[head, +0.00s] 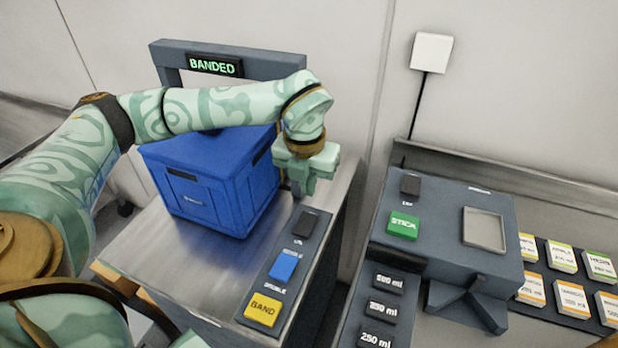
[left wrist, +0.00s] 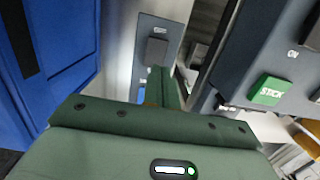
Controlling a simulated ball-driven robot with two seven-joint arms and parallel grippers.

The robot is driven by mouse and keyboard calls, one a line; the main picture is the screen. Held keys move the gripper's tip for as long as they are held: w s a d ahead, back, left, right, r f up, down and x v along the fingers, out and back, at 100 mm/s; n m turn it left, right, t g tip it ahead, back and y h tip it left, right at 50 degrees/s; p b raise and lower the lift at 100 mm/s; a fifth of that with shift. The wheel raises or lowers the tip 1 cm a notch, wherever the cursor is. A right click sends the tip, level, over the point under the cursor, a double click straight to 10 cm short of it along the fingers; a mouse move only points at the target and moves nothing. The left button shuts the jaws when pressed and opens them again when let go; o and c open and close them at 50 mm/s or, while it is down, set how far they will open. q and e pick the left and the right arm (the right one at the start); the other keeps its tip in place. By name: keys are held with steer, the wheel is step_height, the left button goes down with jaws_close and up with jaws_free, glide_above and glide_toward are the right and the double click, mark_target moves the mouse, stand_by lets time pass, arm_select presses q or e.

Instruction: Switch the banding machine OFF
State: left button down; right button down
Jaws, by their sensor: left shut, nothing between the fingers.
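The banding machine has a dark arch with a green-lit display reading "BANDED" (head: 213,66). Its control panel (head: 265,297) lies on the steel table, with a black rocker switch (head: 307,222) at the far end, a blue button (head: 284,265) and a yellow BAND button (head: 263,309). My left gripper (head: 300,192) is shut and empty, pointing down just beyond the switch's far edge. The left wrist view shows the shut fingers (left wrist: 165,92) and the dark switch (left wrist: 157,51) ahead of them. I cannot tell whether they touch. My right gripper is not in view.
A blue lidded crate (head: 215,185) stands under the arch, close left of my left gripper. To the right is a dark machine with a green STICK button (head: 404,225), a black switch (head: 410,184) and several volume buttons. Label stacks (head: 562,258) lie further right.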

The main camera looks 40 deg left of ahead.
mark_target(310, 218)
arm_select(q)
steer(key=f, duration=0.3)
steer(key=f+b, duration=0.1)
steer(key=f, duration=0.2)
steer(key=w+f+b, duration=0.1)
steer(key=f, duration=0.1)
steer(key=shift+a+f, duration=0.15)
steer(key=shift+f, duration=0.4)
steer(key=shift+w+f, duration=0.1)
steer(key=shift+f, duration=0.05)
